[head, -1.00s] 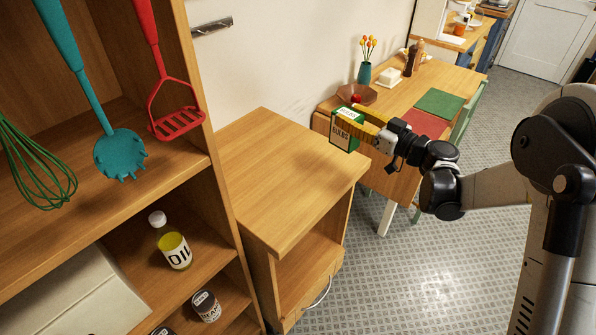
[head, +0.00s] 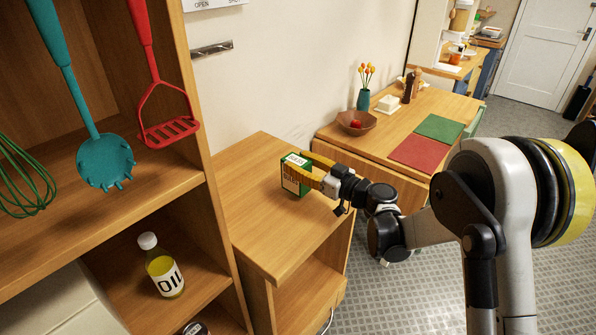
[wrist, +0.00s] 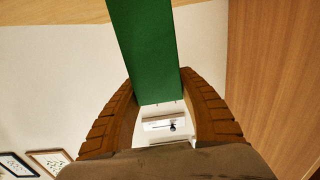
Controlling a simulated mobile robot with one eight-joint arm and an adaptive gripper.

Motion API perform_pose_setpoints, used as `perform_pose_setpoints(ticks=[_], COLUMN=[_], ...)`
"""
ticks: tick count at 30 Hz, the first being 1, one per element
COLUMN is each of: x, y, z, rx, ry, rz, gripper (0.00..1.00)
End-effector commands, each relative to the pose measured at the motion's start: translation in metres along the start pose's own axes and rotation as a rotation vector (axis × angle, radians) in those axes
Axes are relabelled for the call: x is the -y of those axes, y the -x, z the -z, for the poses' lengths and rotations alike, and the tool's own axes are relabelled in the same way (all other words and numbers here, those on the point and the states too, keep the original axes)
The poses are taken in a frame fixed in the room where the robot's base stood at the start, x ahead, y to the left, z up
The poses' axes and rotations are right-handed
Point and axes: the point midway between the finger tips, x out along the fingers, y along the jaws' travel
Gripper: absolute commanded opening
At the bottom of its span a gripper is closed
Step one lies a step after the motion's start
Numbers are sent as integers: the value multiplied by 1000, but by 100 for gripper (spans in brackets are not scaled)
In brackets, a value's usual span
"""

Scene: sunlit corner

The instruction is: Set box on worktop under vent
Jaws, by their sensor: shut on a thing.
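The green-and-white box (head: 295,172), lettered on its faces, is between the yellow fingers of my gripper (head: 312,172) in the head view. My gripper is shut on it. The box is upright over the back right part of the wooden worktop (head: 262,235); I cannot tell whether its base touches the wood. In the wrist view the box (wrist: 145,45) shows as a green slab between the fingertips (wrist: 158,86). A white plate marked OPEN (head: 214,4) is cut off on the wall above; a white fitting with a slider (wrist: 165,123), perhaps the vent, shows in the wrist view.
A tall shelf (head: 215,180) stands left of the worktop, with hanging utensils and an oil bottle (head: 161,266). A metal rail (head: 211,49) is on the wall. Right of the worktop is a table with a bowl (head: 356,122) and mats. The worktop's front is clear.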

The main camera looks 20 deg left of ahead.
Motion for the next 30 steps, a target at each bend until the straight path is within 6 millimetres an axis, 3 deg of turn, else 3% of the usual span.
perform_pose_setpoints(ticks=[1,3,13,14,15,16,26,30], x=[0,0,0,0,0,0,0,-1], y=[0,0,0,0,0,0,0,17], z=[-12,-18,-20,-20,-19,-19,-16,-15], rx=[0,0,0,0,0,0,0,0], ry=[0,0,0,0,0,0,0,0], rz=[0,0,0,0,0,0,0,-2], gripper=[7,7,7,49,61,64,64,64])
